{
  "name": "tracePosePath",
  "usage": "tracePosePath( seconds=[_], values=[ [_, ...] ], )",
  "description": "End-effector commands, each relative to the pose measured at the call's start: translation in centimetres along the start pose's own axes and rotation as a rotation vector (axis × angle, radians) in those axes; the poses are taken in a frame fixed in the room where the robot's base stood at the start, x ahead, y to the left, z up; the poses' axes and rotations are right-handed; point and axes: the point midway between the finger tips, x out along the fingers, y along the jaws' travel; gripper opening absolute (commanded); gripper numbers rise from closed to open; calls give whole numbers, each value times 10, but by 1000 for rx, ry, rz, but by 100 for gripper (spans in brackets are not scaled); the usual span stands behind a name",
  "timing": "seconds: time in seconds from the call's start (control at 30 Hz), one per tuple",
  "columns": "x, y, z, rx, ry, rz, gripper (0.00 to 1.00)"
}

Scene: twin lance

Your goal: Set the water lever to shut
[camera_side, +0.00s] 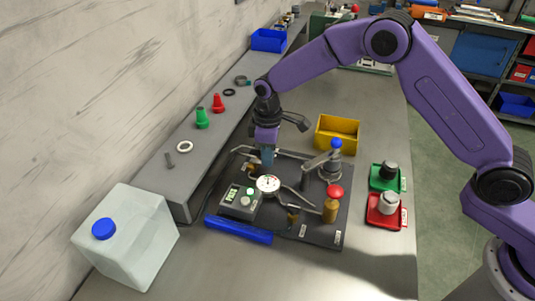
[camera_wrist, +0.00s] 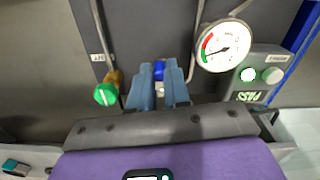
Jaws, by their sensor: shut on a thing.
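My gripper (camera_side: 267,163) points down over the back left of the dark panel (camera_side: 318,234), behind the gauge. In the wrist view my gripper (camera_wrist: 159,76) has its two blue-grey fingers close together, with a small blue piece (camera_wrist: 159,69) between them. It looks like the handle of the water lever; the fingers hide most of it, and its angle cannot be told. In the side view the lever is hidden by the gripper and the gauge.
The white dial gauge (camera_side: 268,184) and a box with a lit display (camera_side: 240,201) stand close to my gripper. Pipes, a red knob (camera_side: 335,191) and a blue knob (camera_side: 336,143) rise nearby. A green knob (camera_wrist: 105,95) is left of the fingers.

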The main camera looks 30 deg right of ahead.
Motion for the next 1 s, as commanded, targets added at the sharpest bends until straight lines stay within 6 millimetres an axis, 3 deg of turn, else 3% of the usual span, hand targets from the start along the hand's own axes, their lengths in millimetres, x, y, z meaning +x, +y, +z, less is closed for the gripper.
tracePosePath(
  seconds=[0.37,0.4,0.47,0.83,1.0],
  values=[
    [-2,2,-1,-3,4,3,0],
    [-2,2,-1,-3,4,3,23],
    [-2,2,-1,-3,4,3,42],
    [-4,1,-1,-2,3,2,42],
    [-25,1,-1,-2,6,3,42]
  ],
)
